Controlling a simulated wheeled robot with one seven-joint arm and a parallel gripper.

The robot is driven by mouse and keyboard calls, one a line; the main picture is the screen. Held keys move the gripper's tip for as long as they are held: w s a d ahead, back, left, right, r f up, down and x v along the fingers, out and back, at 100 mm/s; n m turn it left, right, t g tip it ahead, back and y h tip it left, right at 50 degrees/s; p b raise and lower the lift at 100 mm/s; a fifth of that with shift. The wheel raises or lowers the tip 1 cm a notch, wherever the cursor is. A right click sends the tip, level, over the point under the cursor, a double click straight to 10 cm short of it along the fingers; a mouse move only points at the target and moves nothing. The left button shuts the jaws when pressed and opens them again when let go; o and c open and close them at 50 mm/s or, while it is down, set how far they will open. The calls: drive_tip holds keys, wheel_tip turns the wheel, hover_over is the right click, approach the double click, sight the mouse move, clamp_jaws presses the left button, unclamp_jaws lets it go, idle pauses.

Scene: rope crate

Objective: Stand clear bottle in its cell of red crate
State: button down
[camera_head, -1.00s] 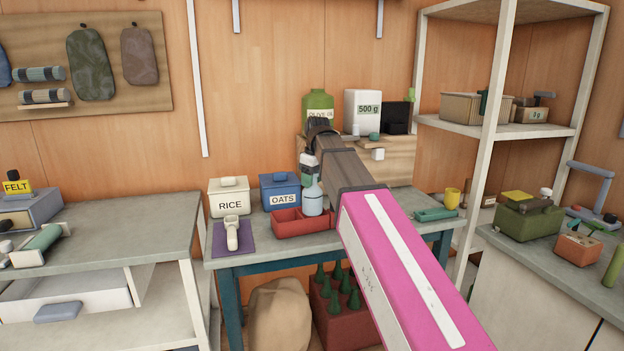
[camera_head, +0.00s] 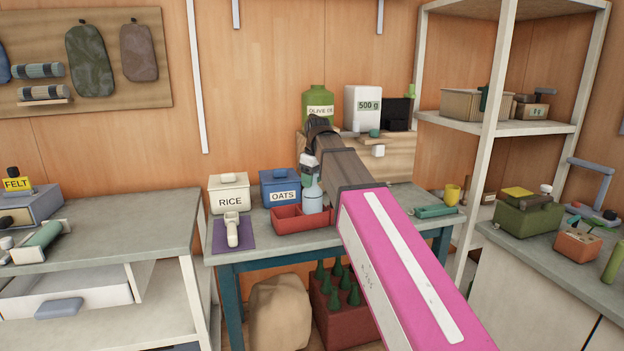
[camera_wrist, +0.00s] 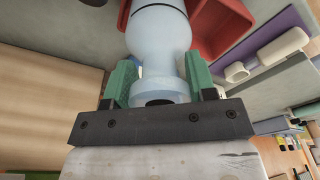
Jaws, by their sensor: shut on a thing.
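The clear bottle (camera_head: 313,202), pale blue and see-through, stands about upright at the red crate (camera_head: 302,225) on the teal-legged table. My gripper (camera_head: 311,178) is above it, pointing down. In the wrist view, the green finger pads (camera_wrist: 160,84) are shut on the neck of the clear bottle (camera_wrist: 158,35). The red crate (camera_wrist: 228,30) shows beside and behind the bottle there. In the head view the bottle overlaps the right part of the crate, and its base is hidden by the front wall. I cannot tell whether it touches the floor of a cell.
A white RICE box (camera_head: 229,195) and a blue OATS box (camera_head: 280,188) stand behind and left of the crate. A white-handled thing (camera_head: 232,230) lies on a purple mat (camera_head: 218,240). A yellow cup (camera_head: 452,194) and a green tray (camera_head: 436,211) are at the right.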

drive_tip(key=shift+f, duration=1.65)
idle(1.1)
idle(0.3)
drive_tip(key=shift+c, duration=1.8)
unclamp_jaws()
drive_tip(key=r, duration=0.7)
drive_tip(key=d+r, duration=0.1)
drive_tip(key=r, duration=0.2)
drive_tip(key=shift+s+r, duration=0.35)
